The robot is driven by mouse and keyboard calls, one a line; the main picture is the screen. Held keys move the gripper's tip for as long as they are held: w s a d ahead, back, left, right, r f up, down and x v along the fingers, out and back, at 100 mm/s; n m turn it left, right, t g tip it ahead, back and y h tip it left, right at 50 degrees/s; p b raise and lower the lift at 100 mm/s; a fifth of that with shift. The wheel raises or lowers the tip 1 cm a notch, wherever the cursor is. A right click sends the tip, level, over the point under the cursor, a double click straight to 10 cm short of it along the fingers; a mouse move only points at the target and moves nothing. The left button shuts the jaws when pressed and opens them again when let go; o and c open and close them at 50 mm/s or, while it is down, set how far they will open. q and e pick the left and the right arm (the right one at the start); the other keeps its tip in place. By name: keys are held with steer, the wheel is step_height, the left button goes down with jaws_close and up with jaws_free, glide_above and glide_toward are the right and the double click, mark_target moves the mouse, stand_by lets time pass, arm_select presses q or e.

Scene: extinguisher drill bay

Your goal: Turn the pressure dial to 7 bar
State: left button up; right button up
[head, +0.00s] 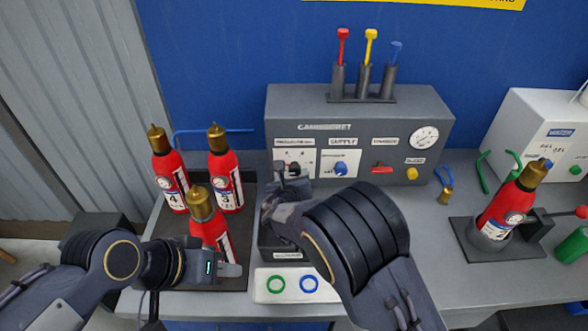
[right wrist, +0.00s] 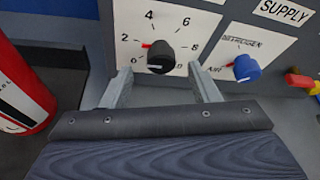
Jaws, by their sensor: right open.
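The pressure dial (right wrist: 160,57) is a round black knob on a white plate numbered from 0 upward in twos, seen in the right wrist view. A light line shows on the knob's lower left face; I cannot read its setting surely. A small red mark sits at the knob's upper left. My right gripper (right wrist: 163,82) is open, its fingers below and to either side of the knob, with nothing between them. In the head view my right gripper (head: 288,172) partly hides the dial on the grey panel (head: 345,118). My left gripper (head: 222,270) is low by the extinguishers, jaws unclear.
A blue regulator knob (right wrist: 246,67) is right of the dial. A red switch (head: 381,168), yellow button (head: 411,174) and gauge (head: 424,137) are further right. Red extinguishers (head: 224,176) stand left; another (head: 508,205) stands right. A white tray (head: 262,290) holds green and blue rings.

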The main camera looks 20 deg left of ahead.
mark_target(295, 171)
steer(key=shift+p+x, duration=0.45)
steer(key=shift+x, duration=1.65)
steer(key=shift+d, duration=0.1)
steer(key=c, duration=1)
steer(key=shift+o, duration=0.2)
steer(key=shift+f+b, duration=0.15)
steer(key=shift+b, duration=0.3)
steer(key=m+y+b, duration=0.1)
steer(key=m+b, duration=0.1)
steer(key=b, duration=0.6)
steer(key=m+g+y+b, duration=0.1)
steer(key=m+b, duration=0.1)
steer(key=b, duration=0.5)
steer(key=shift+d+f+y+b, duration=0.15)
steer(key=shift+d+y+b, duration=0.15)
steer(key=shift+b, duration=0.1)
steer(key=shift+r+m+y+b, duration=0.2)
steer(key=shift+m+y+b, duration=0.1)
steer(key=shift+b, duration=0.45)
steer(key=shift+r, duration=0.1)
